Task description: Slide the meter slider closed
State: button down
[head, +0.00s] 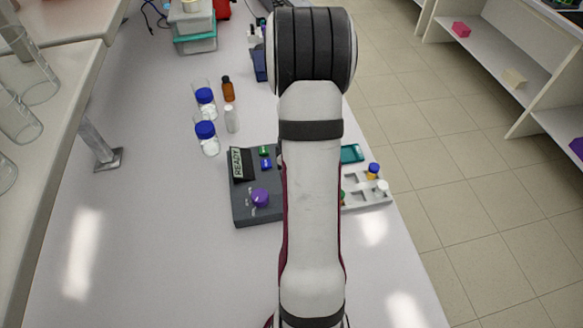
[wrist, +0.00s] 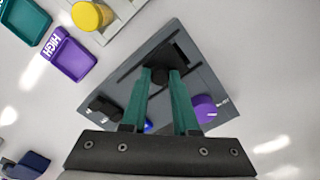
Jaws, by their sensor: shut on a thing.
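The meter is a dark grey box (head: 240,207) with a display reading READY (head: 237,163), a purple knob (head: 260,198), and blue and green buttons. In the wrist view the meter (wrist: 205,75) lies tilted below my gripper, with the purple knob (wrist: 205,108) right of the fingers. My gripper (wrist: 160,78) has green fingers shut on a small black knob (wrist: 160,75), which looks like the slider's handle. A dark block lies just beyond the fingertips. In the head view my arm hides the gripper and the meter's right side.
A pale rack (head: 368,195) with coloured caps and a teal tray (head: 351,153) stand right of my arm. A purple tray marked HIGH (wrist: 70,60) shows in the wrist view. Blue-capped jars (head: 207,138) and a brown bottle (head: 228,90) stand behind the meter. The bench's left front is clear.

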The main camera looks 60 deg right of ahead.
jog(key=shift+s+a, duration=0.6)
jog(key=c, duration=0.7)
grip_release()
jog(key=shift+o, duration=0.2)
jog(key=shift+r, duration=0.1)
notch_tip(320, 180, up, 16)
jog(key=shift+f, duration=0.2)
